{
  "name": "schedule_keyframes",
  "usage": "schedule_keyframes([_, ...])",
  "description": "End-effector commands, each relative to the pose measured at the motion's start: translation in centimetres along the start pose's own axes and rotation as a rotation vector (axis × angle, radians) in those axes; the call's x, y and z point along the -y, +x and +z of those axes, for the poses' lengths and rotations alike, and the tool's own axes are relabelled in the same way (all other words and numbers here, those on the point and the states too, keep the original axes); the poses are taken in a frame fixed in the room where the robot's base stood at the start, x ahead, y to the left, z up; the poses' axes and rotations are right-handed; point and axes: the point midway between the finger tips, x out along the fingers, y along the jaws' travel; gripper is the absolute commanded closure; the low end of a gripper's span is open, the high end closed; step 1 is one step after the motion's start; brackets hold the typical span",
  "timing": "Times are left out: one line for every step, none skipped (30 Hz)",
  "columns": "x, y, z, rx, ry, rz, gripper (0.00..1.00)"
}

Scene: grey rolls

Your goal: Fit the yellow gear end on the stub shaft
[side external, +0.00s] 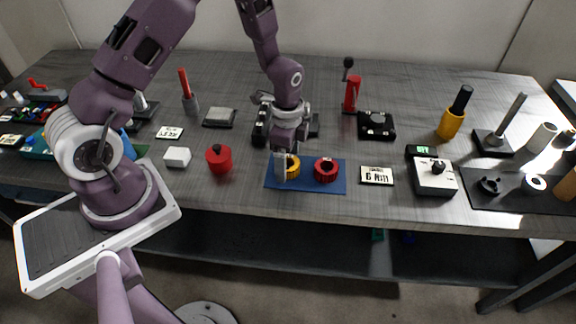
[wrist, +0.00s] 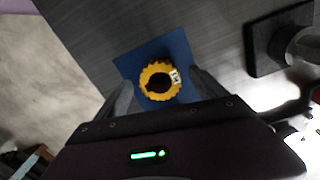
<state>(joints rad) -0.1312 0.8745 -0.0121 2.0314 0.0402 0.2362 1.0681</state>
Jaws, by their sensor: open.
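The yellow gear end (side external: 293,168) lies on a blue mat (side external: 308,187) near the front of the bench. It also shows in the wrist view (wrist: 149,92), ring-like, with a dark centre and a small white label on one side. My gripper (wrist: 163,86) is open, with its fingers on either side of the yellow gear and no clear contact visible. In the side view my gripper (side external: 283,166) is low at the mat and partly covers the gear. I cannot tell for sure which part is the stub shaft; a black fixture (side external: 262,127) stands behind my gripper, partly hidden.
A red gear (side external: 326,170) sits right of the yellow one on the mat. A red canister (side external: 218,158) and white box (side external: 177,156) stand left. A label card (side external: 376,175) and white device (side external: 435,177) stand right. The bench's front edge is close.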

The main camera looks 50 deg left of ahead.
Motion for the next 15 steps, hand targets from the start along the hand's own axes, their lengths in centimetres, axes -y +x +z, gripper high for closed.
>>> schedule_keyframes([-0.06, 0.43, 0.02, 0.001, 0.000, 0.002, 0.19])
schedule_keyframes([-0.03, 0.54, 0.00, 0.001, 0.000, 0.001, 0.19])
schedule_keyframes([0.00, 0.58, -0.01, 0.000, 0.000, -0.001, 0.19])
schedule_keyframes([0.01, 0.57, -0.02, 0.000, 0.000, -0.001, 0.19])
schedule_keyframes([0.01, 0.56, -0.02, 0.000, 0.000, -0.001, 0.19])
schedule_keyframes([0.01, 0.54, -0.02, 0.000, 0.000, -0.001, 0.19])
schedule_keyframes([0.01, 0.54, -0.02, 0.000, 0.000, -0.001, 0.19])
schedule_keyframes([0.01, 0.53, -0.02, 0.000, -0.001, -0.001, 0.21])
schedule_keyframes([0.00, 0.53, -0.02, 0.000, -0.001, -0.001, 0.29])
schedule_keyframes([0.00, 0.52, -0.02, 0.000, -0.001, -0.001, 0.35])
schedule_keyframes([0.00, 0.52, -0.02, 0.000, -0.001, -0.001, 0.41])
schedule_keyframes([0.00, 0.51, -0.02, 0.000, -0.001, 0.000, 0.49])
schedule_keyframes([-0.01, 0.51, -0.02, 0.000, -0.001, 0.000, 0.55])
schedule_keyframes([0.00, 0.51, -0.02, 0.000, -0.001, 0.000, 0.60])
schedule_keyframes([0.00, 0.51, -0.02, 0.000, -0.001, 0.000, 0.68])
